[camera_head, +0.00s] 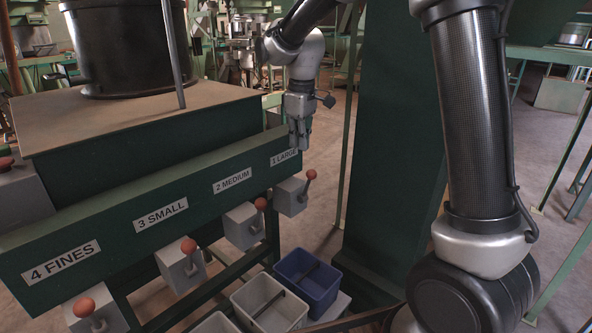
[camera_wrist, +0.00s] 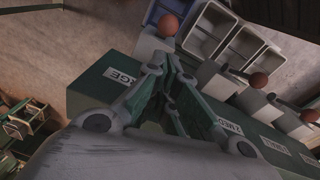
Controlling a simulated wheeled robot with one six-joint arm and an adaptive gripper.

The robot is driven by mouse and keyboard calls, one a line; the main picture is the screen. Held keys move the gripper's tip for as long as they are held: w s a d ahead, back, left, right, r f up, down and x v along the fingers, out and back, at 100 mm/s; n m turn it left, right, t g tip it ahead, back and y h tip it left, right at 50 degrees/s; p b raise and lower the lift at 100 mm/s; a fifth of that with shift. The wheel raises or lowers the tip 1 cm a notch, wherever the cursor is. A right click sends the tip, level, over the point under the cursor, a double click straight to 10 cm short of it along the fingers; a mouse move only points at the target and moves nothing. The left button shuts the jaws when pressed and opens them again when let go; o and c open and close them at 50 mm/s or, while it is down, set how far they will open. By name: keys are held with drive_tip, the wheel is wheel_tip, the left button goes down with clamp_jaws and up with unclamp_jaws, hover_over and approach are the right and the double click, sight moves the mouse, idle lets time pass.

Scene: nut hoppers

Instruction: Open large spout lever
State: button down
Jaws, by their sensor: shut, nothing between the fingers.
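The large spout (camera_head: 290,197) is a grey box under the label "1 LARGE" (camera_head: 284,157). Its lever (camera_head: 311,175) has a red-orange ball knob and stands upright at the spout's right side. My gripper (camera_head: 304,143) points down just above the lever, close to the label, with its fingers shut and empty. In the wrist view the shut fingertips (camera_wrist: 162,60) lie just short of the lever's ball (camera_wrist: 168,25), and a gap shows between them. The large spout (camera_wrist: 148,44) is partly hidden behind the fingers there.
The medium (camera_head: 261,204), small (camera_head: 188,246) and fines (camera_head: 84,307) levers run toward the lower left. A blue bin (camera_head: 309,279) and grey bins (camera_head: 268,303) stand below. A green post (camera_head: 390,130) rises right of the spout. A thin rod (camera_head: 173,50) stands at the hopper.

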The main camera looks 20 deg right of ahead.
idle(0.3)
approach(308, 186)
drive_tip(key=w+a+f, duration=0.2)
drive_tip(key=w+f, duration=0.2)
drive_tip(key=f, duration=0.2)
drive_tip(key=shift+s+a, duration=0.1)
drive_tip(key=shift+s, duration=0.1)
drive_tip(key=shift+s+r, duration=0.1)
